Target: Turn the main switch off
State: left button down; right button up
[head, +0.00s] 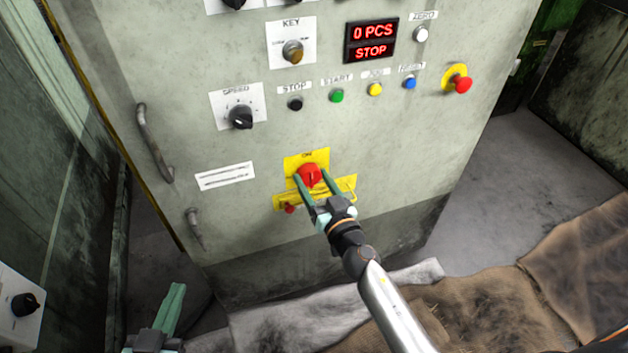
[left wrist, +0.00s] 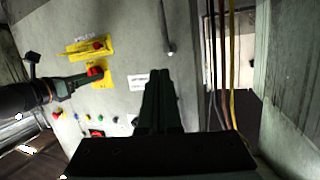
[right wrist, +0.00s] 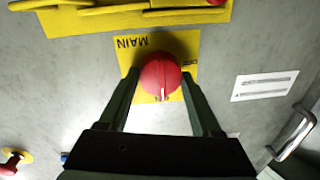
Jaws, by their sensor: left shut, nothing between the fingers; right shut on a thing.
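The main switch is a round red knob (head: 309,175) on a yellow plate (head: 307,157) low on the grey cabinet front. In the right wrist view the knob (right wrist: 161,76) has a white line pointing down to the ON mark. The OFF mark is on the right there. My right gripper (head: 316,177) is shut on the knob, one finger on each side. It also shows in the left wrist view (left wrist: 90,74). My left gripper (head: 178,289) is shut and empty, low at the left, away from the cabinet's switch. Its fingers show in the left wrist view (left wrist: 165,85).
A yellow bar (head: 345,188) and a small red part (head: 290,209) sit just below the switch. Above are a speed knob (head: 241,117), several buttons, a red emergency button (head: 462,85) and a display (head: 371,41) reading STOP. A handle (head: 152,143) sticks out at left.

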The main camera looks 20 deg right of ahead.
jog(key=c, duration=0.3)
